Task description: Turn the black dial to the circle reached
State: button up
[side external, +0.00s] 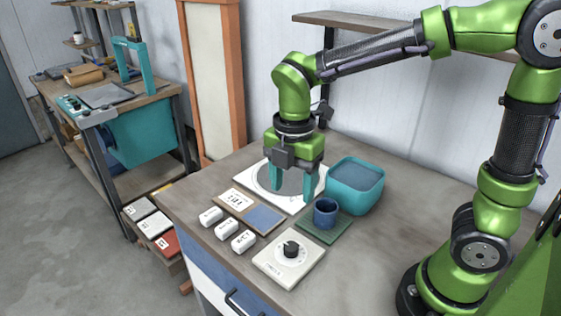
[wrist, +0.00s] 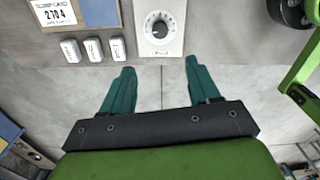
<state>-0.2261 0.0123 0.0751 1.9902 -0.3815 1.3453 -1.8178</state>
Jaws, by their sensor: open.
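The black dial (side external: 291,249) stands on a pale square panel (side external: 272,266) near the front edge of the table. In the wrist view the dial (wrist: 160,28) is at the top centre, with marks around it on the panel (wrist: 170,50); the marks are too small to read. My gripper (side external: 292,198) is open and empty, its teal fingers pointing down by the white board with a grey disc (side external: 262,182). It is apart from the dial. In the wrist view the fingers of my gripper (wrist: 158,66) are spread below the dial.
Three white labelled blocks (side external: 227,229) lie left of the panel. A printed card (side external: 236,200) and blue pad (side external: 264,218) lie behind them. A blue cup (side external: 325,212) stands on a green mat (side external: 308,231), beside a teal bin (side external: 355,190).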

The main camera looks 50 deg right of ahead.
aim_at(291, 246)
notch_tip(291, 246, down, 17)
jog(key=shift+r, duration=0.1)
dwell(0.3)
jog(key=shift+c, duration=0.2)
jog(key=c, duration=1)
